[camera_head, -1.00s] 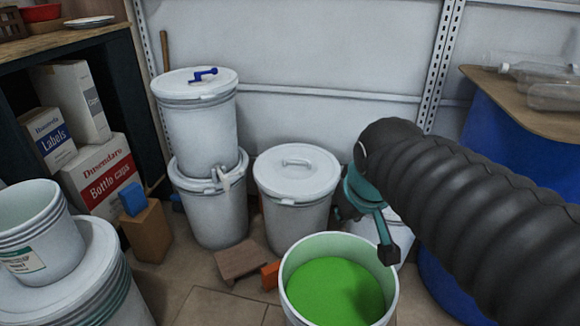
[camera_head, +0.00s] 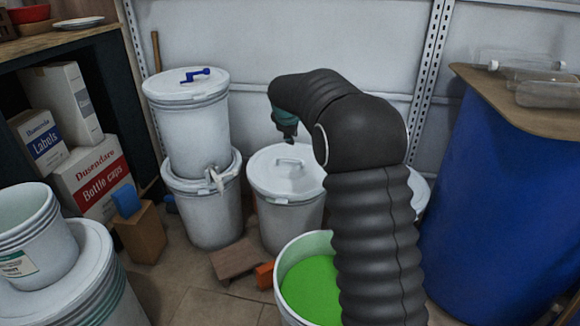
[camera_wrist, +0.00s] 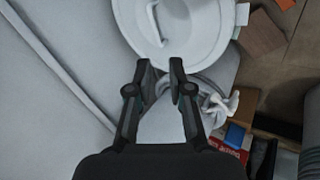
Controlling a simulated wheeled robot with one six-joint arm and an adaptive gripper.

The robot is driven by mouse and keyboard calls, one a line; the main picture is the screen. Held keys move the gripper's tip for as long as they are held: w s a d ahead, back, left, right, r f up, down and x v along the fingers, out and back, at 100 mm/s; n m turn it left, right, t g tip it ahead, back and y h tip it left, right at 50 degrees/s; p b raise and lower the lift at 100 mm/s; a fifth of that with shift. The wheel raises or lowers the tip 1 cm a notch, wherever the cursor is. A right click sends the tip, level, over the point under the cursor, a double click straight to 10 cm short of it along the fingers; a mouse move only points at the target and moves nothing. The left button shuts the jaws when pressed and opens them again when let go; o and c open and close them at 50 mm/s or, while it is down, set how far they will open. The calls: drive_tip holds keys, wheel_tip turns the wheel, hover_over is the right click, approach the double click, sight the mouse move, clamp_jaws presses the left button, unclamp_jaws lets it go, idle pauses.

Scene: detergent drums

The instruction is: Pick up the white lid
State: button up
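The white lid (camera_head: 265,178) with a raised bar handle sits on a white drum (camera_head: 290,222) in the middle of the head view. In the wrist view the lid (camera_wrist: 195,35) is at the top, with its handle (camera_wrist: 152,22) left of the lid's middle. My gripper (camera_head: 290,138) is above the lid's far edge in the head view. In the wrist view its two fingers (camera_wrist: 160,76) are apart with nothing between them, and their tips overlap the lid's near rim in the picture. The exact height above the lid is unclear.
Stacked white drums (camera_head: 195,135) with a blue crank (camera_head: 196,74) stand left of the lid. An open bucket of green liquid (camera_head: 305,290) is in front, partly behind my arm. A blue barrel (camera_head: 485,215) stands right. The wall (camera_head: 300,40) is close behind.

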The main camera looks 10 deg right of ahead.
drive_tip(key=w+a+f+n, duration=0.2)
drive_tip(key=w+f+n, duration=0.1)
drive_tip(key=w+f, duration=0.5)
approach(287, 158)
drive_tip(key=x, duration=0.4)
drive_tip(key=shift+w+f, duration=0.2)
drive_tip(key=shift+f, duration=0.15)
drive_tip(key=shift+p+x, duration=0.45)
drive_tip(key=shift+x, duration=2.5)
drive_tip(key=shift+d, duration=0.1)
drive_tip(key=shift+r, duration=0.1)
clamp_jaws()
